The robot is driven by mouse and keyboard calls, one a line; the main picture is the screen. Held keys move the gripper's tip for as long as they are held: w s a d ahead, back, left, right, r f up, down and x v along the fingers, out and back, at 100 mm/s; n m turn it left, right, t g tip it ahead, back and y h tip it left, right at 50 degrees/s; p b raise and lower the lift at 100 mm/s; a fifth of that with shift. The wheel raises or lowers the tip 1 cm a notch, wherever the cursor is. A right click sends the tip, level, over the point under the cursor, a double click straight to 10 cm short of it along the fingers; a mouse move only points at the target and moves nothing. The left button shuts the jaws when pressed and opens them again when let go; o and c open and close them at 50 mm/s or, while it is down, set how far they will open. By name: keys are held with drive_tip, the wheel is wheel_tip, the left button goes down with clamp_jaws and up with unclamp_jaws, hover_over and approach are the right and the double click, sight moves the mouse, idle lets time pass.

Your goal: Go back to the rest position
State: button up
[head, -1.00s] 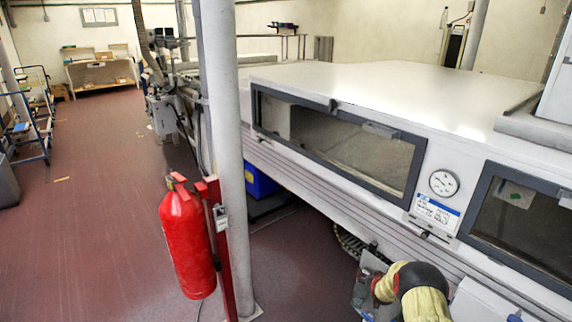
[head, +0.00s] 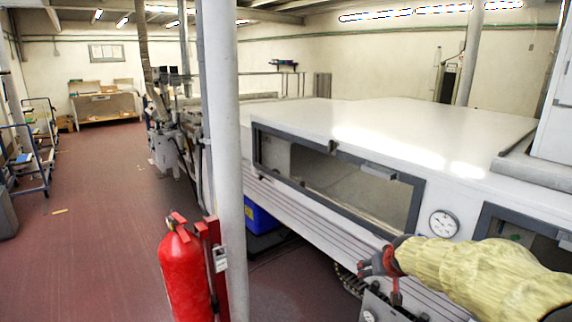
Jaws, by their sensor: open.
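My arm, in a yellow sleeve, comes in from the lower right in the head view. My gripper (head: 384,272) is at its left end, dark grey with red parts, in front of the lower side of the long white curing tunnel (head: 420,125). The jaws look small from here, and I see nothing held between them. The sleeve and gripper hide part of the tunnel's side panel below the round gauge (head: 443,224).
A red fire extinguisher (head: 186,275) hangs beside a white column (head: 228,160) left of the tunnel. A blue bin (head: 259,215) sits under the tunnel. A blue trolley (head: 32,165) stands at the far left. The red floor (head: 100,235) between is open.

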drive_tip(key=s+a+r+g+p, duration=0.15)
drive_tip(key=s+r, duration=0.25)
drive_tip(key=s, duration=0.6)
drive_tip(key=s+a+r, duration=0.3)
drive_tip(key=s+r, duration=0.1)
drive_tip(key=s, duration=0.6)
drive_tip(key=s+a+y, duration=0.1)
drive_tip(key=s+a, duration=0.1)
drive_tip(key=s, duration=1.6)
drive_tip(key=shift+a+f+n+g, duration=0.3)
drive_tip(key=shift+f+n+g, duration=0.1)
drive_tip(key=shift+f+g, duration=0.05)
